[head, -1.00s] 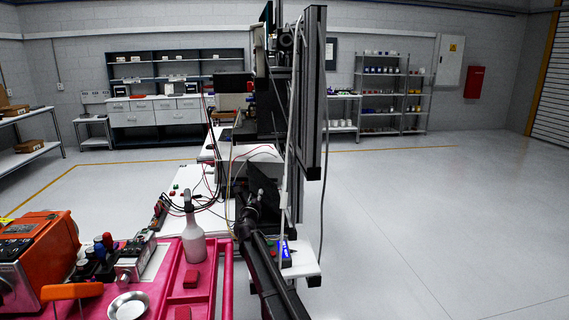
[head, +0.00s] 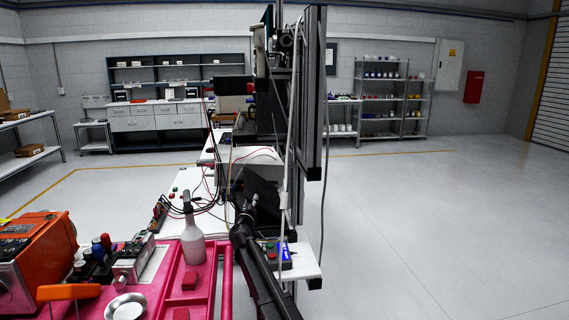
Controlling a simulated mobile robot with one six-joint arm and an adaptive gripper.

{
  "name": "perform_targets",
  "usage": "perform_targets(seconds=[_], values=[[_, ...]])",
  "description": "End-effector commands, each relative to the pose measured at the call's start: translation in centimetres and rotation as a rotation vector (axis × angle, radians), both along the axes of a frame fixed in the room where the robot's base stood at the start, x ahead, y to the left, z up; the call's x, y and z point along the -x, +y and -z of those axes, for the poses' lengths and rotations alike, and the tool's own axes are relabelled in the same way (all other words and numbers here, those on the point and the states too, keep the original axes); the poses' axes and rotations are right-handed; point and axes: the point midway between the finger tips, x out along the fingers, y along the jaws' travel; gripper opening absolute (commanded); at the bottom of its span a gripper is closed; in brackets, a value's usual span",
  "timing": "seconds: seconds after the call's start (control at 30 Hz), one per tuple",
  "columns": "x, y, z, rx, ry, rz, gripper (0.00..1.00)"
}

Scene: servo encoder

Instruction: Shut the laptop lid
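A dark flat panel (head: 264,194) stands tilted at the worktable, in the middle of the head view. It looks like the laptop lid, raised, but I cannot be sure. No keyboard or base can be made out. My black arm reaches up from the bottom edge, and my gripper (head: 246,208) is at its far end, in front of or beside the panel's lower left. I cannot tell whether they touch. The fingers are too small and dark to read.
An orange device (head: 40,250) is at left. Cables cross the white table (head: 178,215). A tall dark frame (head: 312,95) rises behind my arm. A blue button box (head: 281,256) is close right. The right floor is clear.

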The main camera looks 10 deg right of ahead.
Motion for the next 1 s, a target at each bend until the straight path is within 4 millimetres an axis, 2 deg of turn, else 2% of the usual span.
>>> perform_targets(seconds=[0.63,1.0], values=[[0.0,1.7,2.9,0.129,0.000,0.000,0.37],[0.0,2.1,3.1,0.158,0.000,0.001,0.37]])
